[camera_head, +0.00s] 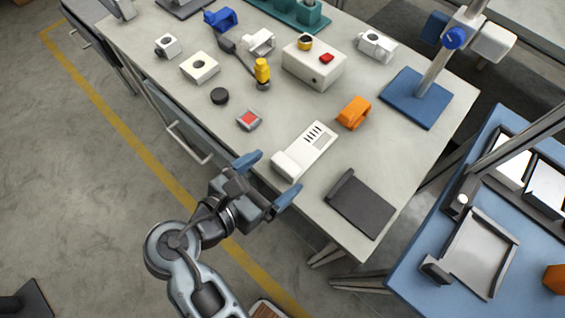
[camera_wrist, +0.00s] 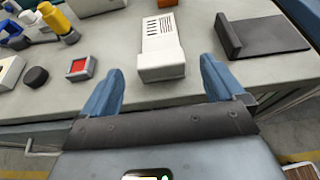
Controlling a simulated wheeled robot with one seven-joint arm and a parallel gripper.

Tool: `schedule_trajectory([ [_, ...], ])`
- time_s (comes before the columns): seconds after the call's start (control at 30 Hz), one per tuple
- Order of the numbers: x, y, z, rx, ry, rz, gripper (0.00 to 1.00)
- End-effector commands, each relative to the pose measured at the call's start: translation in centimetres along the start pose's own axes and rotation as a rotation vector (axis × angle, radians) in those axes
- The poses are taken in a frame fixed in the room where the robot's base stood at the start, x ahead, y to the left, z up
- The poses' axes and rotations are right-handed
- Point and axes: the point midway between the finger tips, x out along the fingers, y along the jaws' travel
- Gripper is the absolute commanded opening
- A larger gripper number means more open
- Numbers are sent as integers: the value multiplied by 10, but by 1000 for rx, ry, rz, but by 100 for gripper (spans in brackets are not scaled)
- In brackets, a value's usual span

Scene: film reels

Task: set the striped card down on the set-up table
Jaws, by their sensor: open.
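The striped card (camera_head: 314,143) is a white plate with black stripes, a grey panel and a raised block at its near end. It lies flat on the light grey table (camera_head: 225,125), close to the front edge. My gripper (camera_head: 268,178) is open and empty at that edge, its two blue fingers apart. In the wrist view the card (camera_wrist: 160,45) lies ahead of my gripper (camera_wrist: 162,76), in line with the gap between the fingers and apart from them. No label shows which table is the set-up table.
A dark plate with a raised edge (camera_head: 362,205) lies right of the card, an orange part (camera_head: 354,112) behind it. A red-topped block (camera_head: 249,120) and black disc (camera_head: 220,96) lie to the left. A blue table (camera_head: 405,275) with trays stands at the right.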

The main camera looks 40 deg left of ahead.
Motion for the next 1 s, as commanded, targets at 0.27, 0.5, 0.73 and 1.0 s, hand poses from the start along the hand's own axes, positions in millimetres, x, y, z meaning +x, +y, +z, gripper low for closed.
schedule_trajectory([
  [0.27, -54, 0, 0, 0, 1, 2, 95],
  [0.5, -73, 0, 0, 0, 0, 0, 95],
  [0.73, -75, 0, 0, 0, 1, -1, 95],
  [1.0, -50, -21, -9, 58, 30, 4, 95],
])
